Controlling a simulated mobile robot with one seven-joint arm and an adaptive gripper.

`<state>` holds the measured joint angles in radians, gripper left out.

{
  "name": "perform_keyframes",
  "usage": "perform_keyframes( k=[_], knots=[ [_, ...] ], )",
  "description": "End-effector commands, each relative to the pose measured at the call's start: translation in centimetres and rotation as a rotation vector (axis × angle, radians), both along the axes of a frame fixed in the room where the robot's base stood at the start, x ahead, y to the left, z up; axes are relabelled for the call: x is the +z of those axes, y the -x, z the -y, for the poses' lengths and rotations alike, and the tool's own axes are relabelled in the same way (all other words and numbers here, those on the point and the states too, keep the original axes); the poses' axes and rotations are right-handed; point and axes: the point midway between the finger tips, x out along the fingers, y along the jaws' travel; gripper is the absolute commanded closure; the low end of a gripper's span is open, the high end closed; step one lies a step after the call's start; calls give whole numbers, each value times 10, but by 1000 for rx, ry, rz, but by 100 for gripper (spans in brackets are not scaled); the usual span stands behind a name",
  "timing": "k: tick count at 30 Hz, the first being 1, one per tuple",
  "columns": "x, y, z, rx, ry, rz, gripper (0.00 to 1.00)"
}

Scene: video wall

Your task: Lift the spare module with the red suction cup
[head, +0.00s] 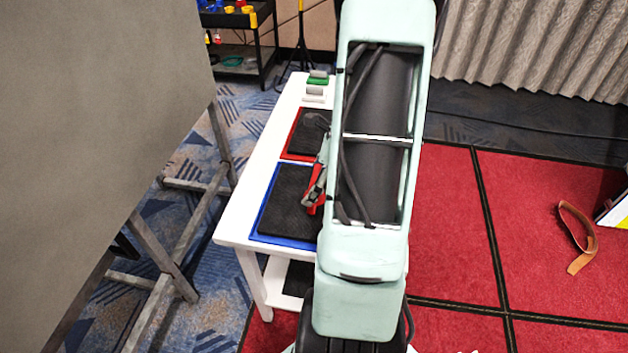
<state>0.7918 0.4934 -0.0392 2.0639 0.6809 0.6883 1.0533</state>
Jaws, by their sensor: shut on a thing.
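A dark square module (288,200) lies in a blue-rimmed tray (257,222) on the white table (237,212). My pale green arm crosses the view and hides their right side. My gripper (314,189) shows only in part at the arm's left edge, over the right part of the dark module. It is shut on the red suction cup (319,200), of which small red parts show. Whether the cup touches the module is hidden. A second dark panel (305,140) lies in a red-rimmed tray (290,136) farther back.
Small green (318,79) and grey blocks stand at the table's far end. A large grey panel on a wooden stand (190,235) fills the left. A black cart (240,48) stands behind. A brown strap (577,238) lies on the red carpet, which is mostly clear.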

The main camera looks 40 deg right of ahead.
Motion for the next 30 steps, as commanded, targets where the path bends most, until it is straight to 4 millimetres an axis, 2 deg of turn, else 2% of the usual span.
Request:
perform_keyframes(
  k=[30],
  knots=[
    [7,-1,0,0,2,1,75]
  ],
)
